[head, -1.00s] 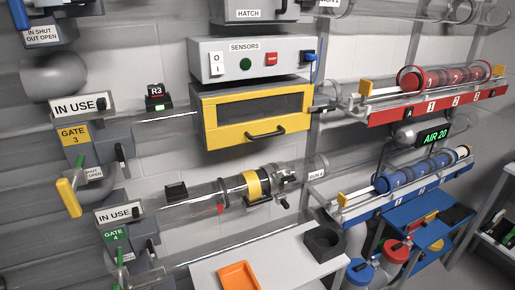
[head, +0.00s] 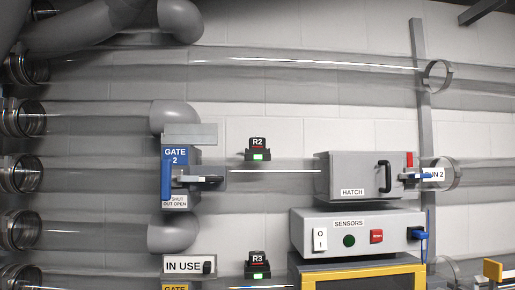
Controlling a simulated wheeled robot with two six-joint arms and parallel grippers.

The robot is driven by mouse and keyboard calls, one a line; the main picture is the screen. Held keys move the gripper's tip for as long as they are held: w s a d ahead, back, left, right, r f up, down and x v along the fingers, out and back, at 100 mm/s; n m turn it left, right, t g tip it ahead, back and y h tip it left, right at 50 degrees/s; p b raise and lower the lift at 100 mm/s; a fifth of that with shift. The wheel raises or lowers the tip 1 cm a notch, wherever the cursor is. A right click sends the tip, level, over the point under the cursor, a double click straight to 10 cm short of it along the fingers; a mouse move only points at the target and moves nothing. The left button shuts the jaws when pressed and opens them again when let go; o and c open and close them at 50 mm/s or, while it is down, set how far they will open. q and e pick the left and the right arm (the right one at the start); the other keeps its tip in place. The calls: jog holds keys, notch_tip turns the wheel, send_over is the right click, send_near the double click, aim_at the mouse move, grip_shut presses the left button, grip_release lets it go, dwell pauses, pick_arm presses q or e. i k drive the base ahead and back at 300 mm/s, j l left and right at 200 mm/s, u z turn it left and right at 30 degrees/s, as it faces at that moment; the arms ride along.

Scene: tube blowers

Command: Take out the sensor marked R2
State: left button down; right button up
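The sensor marked R2 (head: 257,149) is a small black block with a lit green indicator. It sits on top of a clear horizontal tube between the blue Gate 2 unit (head: 181,178) and the grey hatch box (head: 352,176). A like sensor marked R3 (head: 257,265) sits on the tube below. The sensors box (head: 357,233) under the hatch has a white O/I switch, a green button, a red button and a blue-handled part at its right end. Neither of my grippers shows in the head view.
The hatch box has a black handle and a red piece at its right. A yellow-framed box (head: 365,274) is under the sensors box. An "IN USE" sign (head: 189,266) is at the lower left. Grey pipe elbows (head: 176,118) and clear tubes fill the left. A grey post (head: 423,110) stands at right.

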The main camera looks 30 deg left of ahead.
aim_at(256, 142)
jog(key=i+l+u, duration=0.1)
jog(key=u, duration=0.6)
jog(key=l, duration=0.1)
